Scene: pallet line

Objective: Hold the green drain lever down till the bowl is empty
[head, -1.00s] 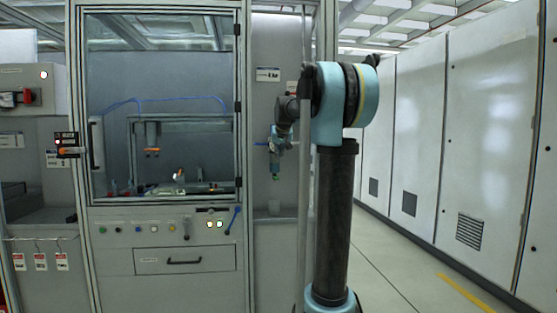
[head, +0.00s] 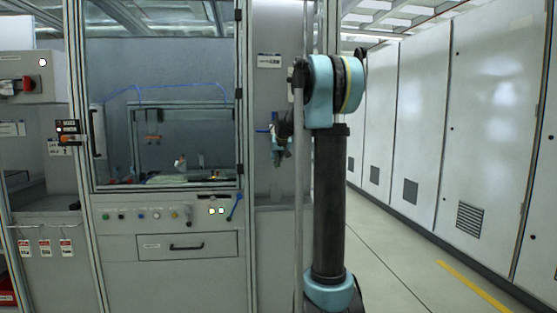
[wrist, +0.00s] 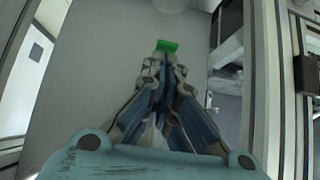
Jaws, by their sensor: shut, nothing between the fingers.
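The green drain lever (wrist: 167,46) shows in the wrist view as a small bright green tab just beyond my fingertips. My gripper (wrist: 158,58) is shut and empty, with its tips close to the near edge of the lever; I cannot tell whether they touch it. In the head view my gripper (head: 281,157) is in front of the narrow grey panel right of the glazed cabinet, and I cannot make out the lever there. A pale round shape (wrist: 170,4) at the top edge of the wrist view may be the bowl; its contents cannot be seen.
A frame post stands close beside my arm. Open floor (head: 385,270) lies to the right, along tall grey cabinets.

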